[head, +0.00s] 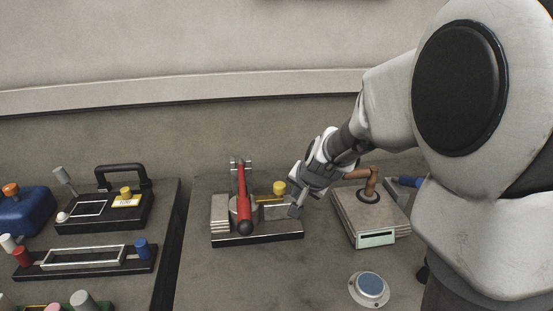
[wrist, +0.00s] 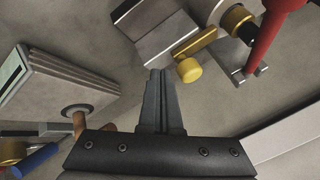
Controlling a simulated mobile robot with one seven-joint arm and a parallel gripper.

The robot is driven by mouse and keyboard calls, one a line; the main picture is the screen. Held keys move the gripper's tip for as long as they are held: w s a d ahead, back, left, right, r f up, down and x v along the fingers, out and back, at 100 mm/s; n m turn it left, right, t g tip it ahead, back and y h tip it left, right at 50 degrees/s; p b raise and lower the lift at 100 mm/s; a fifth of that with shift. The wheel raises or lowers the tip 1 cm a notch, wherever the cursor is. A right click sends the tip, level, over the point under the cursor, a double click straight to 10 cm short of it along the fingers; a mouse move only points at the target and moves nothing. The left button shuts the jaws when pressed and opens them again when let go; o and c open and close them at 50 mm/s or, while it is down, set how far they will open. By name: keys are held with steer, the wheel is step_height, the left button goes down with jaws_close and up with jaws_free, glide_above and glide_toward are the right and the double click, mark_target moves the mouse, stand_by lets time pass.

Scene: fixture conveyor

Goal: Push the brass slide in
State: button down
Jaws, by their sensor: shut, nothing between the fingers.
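The brass slide (head: 269,200) is a short bar with a round yellow knob (head: 279,188) at its right end. It sits on a dark-based fixture (head: 258,239) with a red-handled lever (head: 243,200). In the wrist view the slide (wrist: 196,46) ends in its knob (wrist: 189,70), just right of my fingertips. My gripper (head: 295,210) is shut and empty, at the right end of the fixture, beside the knob. In the wrist view the closed fingers (wrist: 160,74) point at the fixture's grey block (wrist: 165,35). I cannot tell whether they touch the knob.
A grey box with a wooden handle (head: 368,186) stands right of my gripper. A round blue button (head: 370,285) lies in front of it. Several other fixtures, including a black-handled one (head: 122,176), stand on the left table across a gap. The front middle table is clear.

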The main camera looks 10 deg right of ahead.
steer(key=shift+w+a, duration=0.65)
steer(key=shift+w+a+r+p, duration=0.15)
steer(key=shift+w+a+p, duration=0.15)
steer(key=shift+a, duration=0.2)
steer(key=shift+s+d, duration=0.1)
steer(key=shift+d, duration=0.05)
